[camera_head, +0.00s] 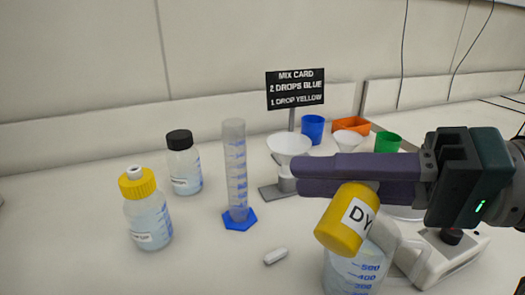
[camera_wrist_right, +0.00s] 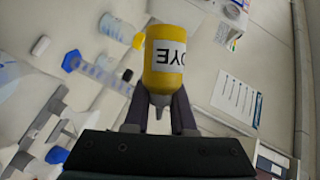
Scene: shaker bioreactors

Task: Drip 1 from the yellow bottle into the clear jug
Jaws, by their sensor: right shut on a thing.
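The yellow bottle (camera_head: 337,226), with a white label reading "DY", is held tilted in my right gripper (camera_head: 305,178). In the right wrist view the yellow bottle (camera_wrist_right: 163,83) sits between the two dark fingers (camera_wrist_right: 160,112), and a grey tapered tip points towards the wrist. In the head view it hangs above the clear jug (camera_head: 352,277) and overlaps its rim. The jug has blue graduation marks and is cut off by the lower edge. I cannot see a drop. My left gripper is not in view.
A graduated cylinder (camera_head: 235,170), a yellow-capped bottle (camera_head: 148,215) and a black-capped bottle (camera_head: 184,165) stand left. A white stir bar (camera_head: 275,256) lies in front. A mix card (camera_head: 295,89), white funnel (camera_head: 289,145) and blue cup (camera_head: 313,128) are behind. A knobbed white device (camera_head: 450,255) is right.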

